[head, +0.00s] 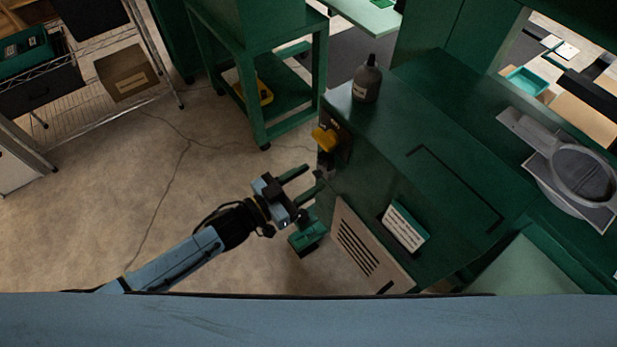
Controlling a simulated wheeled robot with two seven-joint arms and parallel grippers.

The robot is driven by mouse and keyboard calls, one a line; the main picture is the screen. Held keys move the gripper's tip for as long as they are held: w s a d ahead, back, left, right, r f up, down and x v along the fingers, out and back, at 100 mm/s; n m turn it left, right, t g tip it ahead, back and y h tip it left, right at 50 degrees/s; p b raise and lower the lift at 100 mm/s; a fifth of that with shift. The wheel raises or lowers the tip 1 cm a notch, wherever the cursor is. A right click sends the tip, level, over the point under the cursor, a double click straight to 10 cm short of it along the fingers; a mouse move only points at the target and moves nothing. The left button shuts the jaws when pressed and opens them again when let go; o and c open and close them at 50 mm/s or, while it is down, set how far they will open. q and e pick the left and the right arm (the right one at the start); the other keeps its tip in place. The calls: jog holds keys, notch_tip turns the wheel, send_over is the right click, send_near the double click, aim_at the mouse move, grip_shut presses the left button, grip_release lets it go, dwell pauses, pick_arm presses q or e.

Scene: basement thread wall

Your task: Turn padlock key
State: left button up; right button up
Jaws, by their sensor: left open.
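A yellow block-like part (325,138) sits on a dark plate on the left side of the green cabinet (420,130). It may be the padlock, but it is too small to tell. I cannot make out a key. Below it, at the cabinet's edge, is a small dark and grey fitting (325,163). My left gripper (314,178) is open, its two fingers pointing at the cabinet side just below this fitting. I see nothing between the fingers, and I cannot tell whether they touch the cabinet. My right gripper is not in view.
A dark bottle (367,79) stands on the cabinet top. A green box-like part (307,236) is beside the cabinet, below my gripper. A vented panel (362,248) is on the cabinet's side. A green frame table (264,68) stands behind. The concrete floor (150,190) at left is clear.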

pick_arm(q)
jog(key=shift+w+d, duration=0.3)
jog(key=shift+d, duration=0.1)
grip_shut()
jog(key=shift+m, duration=0.3)
jog(key=shift+f+m+b, duration=0.1)
jog(key=shift+m+b, duration=1.45)
jog(key=shift+m, duration=6.45)
